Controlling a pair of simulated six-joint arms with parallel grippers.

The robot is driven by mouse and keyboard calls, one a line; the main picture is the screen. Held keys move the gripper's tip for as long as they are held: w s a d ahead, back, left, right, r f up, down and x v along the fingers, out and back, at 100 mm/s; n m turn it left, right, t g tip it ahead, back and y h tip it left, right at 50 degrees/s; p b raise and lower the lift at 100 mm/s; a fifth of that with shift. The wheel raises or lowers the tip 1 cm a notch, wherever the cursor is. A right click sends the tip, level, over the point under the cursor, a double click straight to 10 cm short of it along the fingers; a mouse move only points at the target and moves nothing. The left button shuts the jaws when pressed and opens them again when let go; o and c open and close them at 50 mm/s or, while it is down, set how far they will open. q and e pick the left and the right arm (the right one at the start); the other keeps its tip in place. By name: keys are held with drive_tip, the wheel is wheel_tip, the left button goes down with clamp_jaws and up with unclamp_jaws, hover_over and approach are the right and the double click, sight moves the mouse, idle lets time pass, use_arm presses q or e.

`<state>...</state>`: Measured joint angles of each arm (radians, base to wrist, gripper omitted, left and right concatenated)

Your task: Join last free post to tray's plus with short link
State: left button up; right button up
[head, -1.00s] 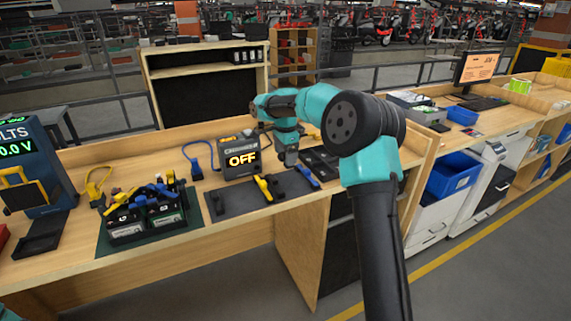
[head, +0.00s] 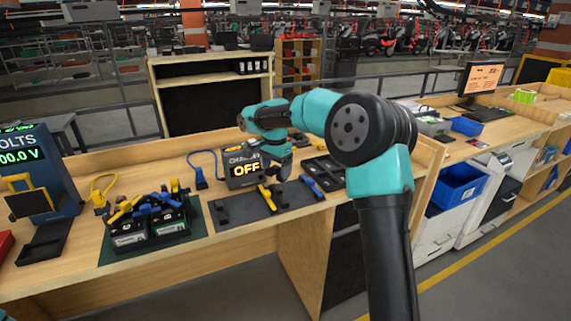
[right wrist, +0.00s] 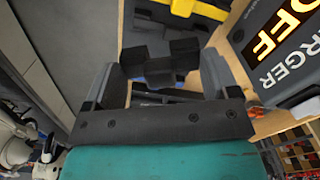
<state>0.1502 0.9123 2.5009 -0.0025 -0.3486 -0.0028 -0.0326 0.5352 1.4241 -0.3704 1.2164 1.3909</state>
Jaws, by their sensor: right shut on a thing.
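My right gripper (head: 281,172) hangs over the dark mat (head: 245,208) in front of the charger. In the right wrist view its fingers (right wrist: 165,80) are shut on a black link (right wrist: 163,62), which looks short and blocky. On the mat lie a yellow link (head: 267,197) and a blue link (head: 312,187). The tray (head: 150,246) stands on a green mat to the left and holds battery packs. Yellow and blue links and dark parts crowd its top, so the posts and plus mark are too small to tell apart. My left gripper is out of view.
The charger (head: 242,170) reads OFF, just behind the mat. A volt meter (head: 36,165) stands at far left, with yellow (head: 101,193) and blue (head: 201,180) cabled plugs near the tray. A black compartment tray (head: 326,170) lies right of the gripper.

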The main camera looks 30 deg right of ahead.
drive_tip(key=s+a+r+n, duration=0.1)
drive_tip(key=s+a+n, duration=0.8)
drive_tip(key=a+n, duration=0.5)
drive_tip(key=shift+s+a+r, duration=0.15)
drive_tip(key=shift+s+a, duration=0.05)
drive_tip(key=shift+a, duration=0.1)
